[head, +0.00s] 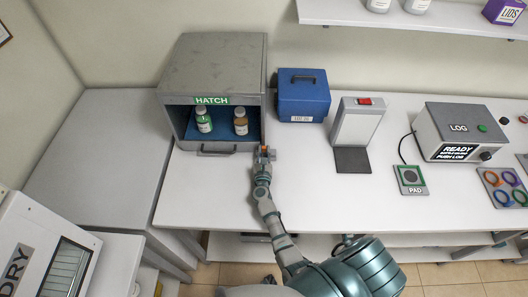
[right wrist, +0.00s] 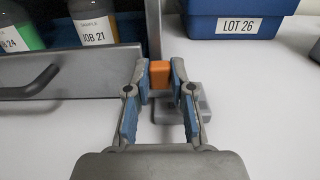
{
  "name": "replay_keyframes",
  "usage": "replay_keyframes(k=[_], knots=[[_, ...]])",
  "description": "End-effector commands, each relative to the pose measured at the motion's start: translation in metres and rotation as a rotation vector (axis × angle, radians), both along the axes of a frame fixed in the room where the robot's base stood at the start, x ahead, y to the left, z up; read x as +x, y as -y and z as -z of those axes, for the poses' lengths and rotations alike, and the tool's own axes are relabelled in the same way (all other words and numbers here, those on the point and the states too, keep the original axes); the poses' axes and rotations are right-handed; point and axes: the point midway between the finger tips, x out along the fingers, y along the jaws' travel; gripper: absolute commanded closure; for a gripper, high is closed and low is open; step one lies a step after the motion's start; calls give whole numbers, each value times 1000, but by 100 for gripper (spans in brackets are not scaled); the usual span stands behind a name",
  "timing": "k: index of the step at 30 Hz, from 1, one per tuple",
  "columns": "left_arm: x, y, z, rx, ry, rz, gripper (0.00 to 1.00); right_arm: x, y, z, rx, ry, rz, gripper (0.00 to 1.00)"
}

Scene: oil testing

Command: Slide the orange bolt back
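The orange bolt (head: 266,153) is at the lower right front corner of the grey hatch box (head: 213,65). In the right wrist view the bolt (right wrist: 160,74) is a small orange block above a grey bracket (right wrist: 183,104). My right gripper (head: 264,156) reaches it from the front. In the right wrist view its fingertips (right wrist: 160,76) sit on both sides of the bolt and appear to touch it. The hatch front is open, with a low grey panel and dark handle (head: 218,151) along its bottom edge. My left gripper is not in view.
A green bottle (head: 204,121) and a brown bottle (head: 241,122) stand inside the hatch. A blue LOT 26 box (head: 303,97) is right of it. Farther right are a grey stand (head: 356,125), a pad (head: 411,180) and the LOG box (head: 455,130). The white table front is clear.

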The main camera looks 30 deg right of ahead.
Motion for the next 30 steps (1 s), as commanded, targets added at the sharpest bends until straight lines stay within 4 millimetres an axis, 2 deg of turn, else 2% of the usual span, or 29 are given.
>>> replay_keyframes(k=[6, 15, 22, 23, 25, 26, 30], knots=[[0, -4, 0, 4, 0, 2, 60, -3, 1, 0, 1, -1, -4, 100], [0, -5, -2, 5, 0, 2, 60, -23, 34, 1, 2, 0, -3, 100], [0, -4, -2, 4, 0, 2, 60, -24, 35, 1, 1, 0, 2, 100], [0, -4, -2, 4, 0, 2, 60, -24, 35, 1, 1, 0, 3, 73], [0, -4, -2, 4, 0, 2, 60, -24, 36, 1, 1, 0, 2, 55], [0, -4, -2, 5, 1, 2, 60, -24, 36, 1, 1, 0, 2, 52], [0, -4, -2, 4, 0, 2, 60, -22, 35, 1, 1, 0, 0, 52]])
